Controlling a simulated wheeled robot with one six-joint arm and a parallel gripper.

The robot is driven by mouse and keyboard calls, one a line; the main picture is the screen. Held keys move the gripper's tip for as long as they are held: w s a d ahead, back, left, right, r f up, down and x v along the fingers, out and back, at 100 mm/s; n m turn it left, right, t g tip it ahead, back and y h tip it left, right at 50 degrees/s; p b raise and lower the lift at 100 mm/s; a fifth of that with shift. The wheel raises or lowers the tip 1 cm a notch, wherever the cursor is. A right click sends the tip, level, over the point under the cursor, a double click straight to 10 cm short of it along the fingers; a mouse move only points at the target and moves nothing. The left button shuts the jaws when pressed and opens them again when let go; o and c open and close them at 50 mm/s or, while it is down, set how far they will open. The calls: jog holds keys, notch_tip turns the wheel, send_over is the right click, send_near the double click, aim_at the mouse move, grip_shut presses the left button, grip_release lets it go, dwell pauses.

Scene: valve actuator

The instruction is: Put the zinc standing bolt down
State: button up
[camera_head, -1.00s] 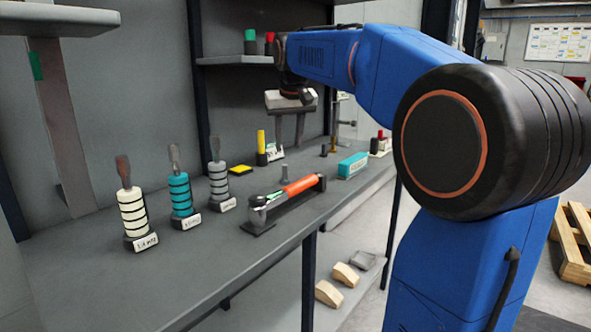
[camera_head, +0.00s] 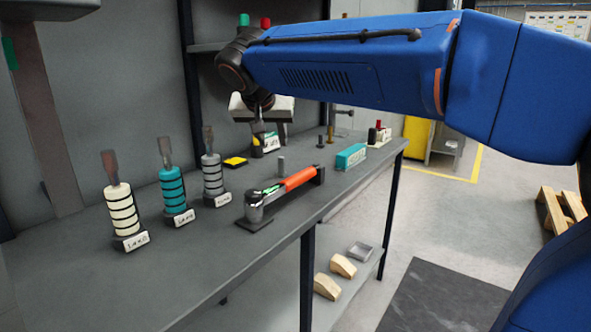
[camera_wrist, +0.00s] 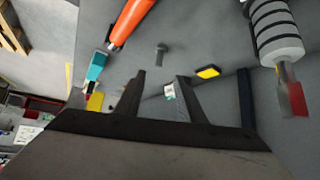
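A small grey bolt (camera_head: 281,165), which looks like the zinc one, stands upright on the bench behind the orange-handled tool. It also shows in the wrist view (camera_wrist: 161,52), beyond the fingertips and apart from them. My gripper (camera_wrist: 161,76) is open, its two fingers spread with nothing seen between them but background. In the head view my gripper (camera_head: 258,140) hangs over the back of the bench, and its fingers are hard to make out there.
The orange-handled tool (camera_head: 298,180) lies in a dark holder at the bench's front edge. White, teal and grey ringed stacks (camera_head: 173,191) stand left. A yellow pad (camera_head: 235,162), teal box (camera_head: 350,155) and dark bolt (camera_head: 321,141) are around. Bare bench lies between them.

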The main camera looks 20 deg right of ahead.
send_near(281, 162)
jog(key=x, duration=0.5)
jog(key=shift+a+f, duration=0.1)
jog(key=shift+f, duration=0.2)
jog(key=shift+x, duration=3.05)
jog(key=shift+w+r, duration=0.15)
jog(key=shift+r, duration=0.05)
jog(key=shift+c, duration=0.2)
grip_shut()
